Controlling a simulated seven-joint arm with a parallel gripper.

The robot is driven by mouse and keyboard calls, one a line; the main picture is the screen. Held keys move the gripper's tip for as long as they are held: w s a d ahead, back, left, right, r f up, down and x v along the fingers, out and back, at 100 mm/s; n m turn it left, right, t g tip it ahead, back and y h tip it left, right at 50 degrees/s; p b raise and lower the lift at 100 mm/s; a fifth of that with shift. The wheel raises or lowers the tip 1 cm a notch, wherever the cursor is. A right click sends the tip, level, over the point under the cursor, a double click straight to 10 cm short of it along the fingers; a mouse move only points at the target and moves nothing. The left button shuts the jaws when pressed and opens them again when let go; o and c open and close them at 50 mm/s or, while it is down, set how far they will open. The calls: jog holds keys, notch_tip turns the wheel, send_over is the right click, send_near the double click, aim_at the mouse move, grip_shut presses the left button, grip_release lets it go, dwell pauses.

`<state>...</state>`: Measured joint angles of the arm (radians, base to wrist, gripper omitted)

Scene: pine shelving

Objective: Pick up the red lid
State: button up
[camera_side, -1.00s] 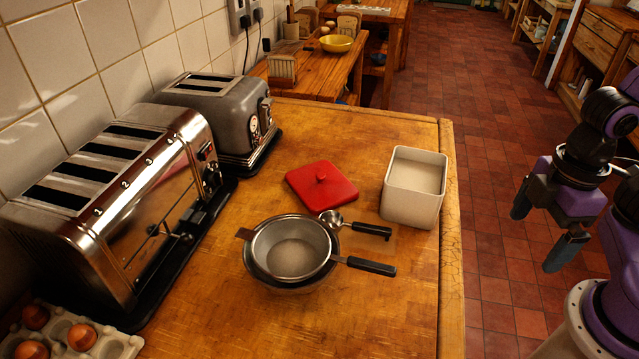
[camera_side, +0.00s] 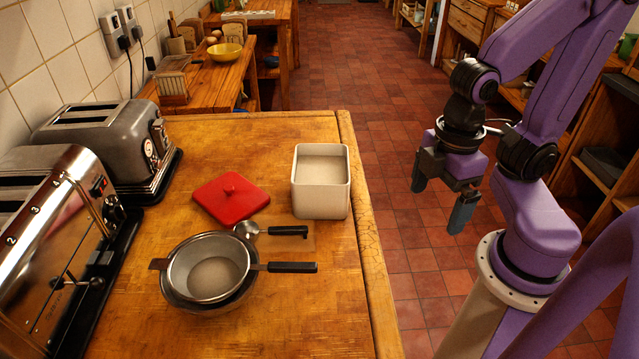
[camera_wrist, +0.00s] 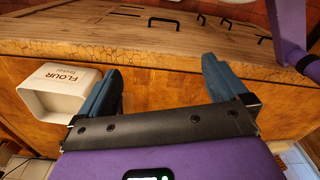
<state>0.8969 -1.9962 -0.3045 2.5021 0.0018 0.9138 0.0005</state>
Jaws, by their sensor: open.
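My gripper (camera_side: 440,204) is off the counter's right edge, over the floor, clear of the lid and the box. Its fingers are open and empty. In the wrist view my gripper (camera_wrist: 161,85) also shows spread, with the box (camera_wrist: 62,92), lettered FLOUR, to its left.
A metal sieve (camera_side: 208,268) rests on a bowl in front of the lid, with a small black-handled scoop (camera_side: 270,231) between sieve and lid. Two toasters (camera_side: 60,230) (camera_side: 112,140) line the left wall. The counter (camera_side: 250,135) behind the lid is clear.

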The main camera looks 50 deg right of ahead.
jog(key=c, duration=0.8)
jog(key=shift+c, duration=0.2)
jog(key=w+a+r+m, duration=0.4)
jog(key=w+a+m, duration=0.3)
jog(key=w, duration=0.4)
jog(key=m+h, duration=0.2)
jog(key=m, duration=1.9)
send_over(228, 187)
notch_tip(228, 187, down, 12)
jog(key=shift+w+a+f, duration=0.15)
jog(key=shift+f, duration=0.05)
jog(key=shift+s+f, duration=0.2)
jog(key=shift+f, duration=2.5)
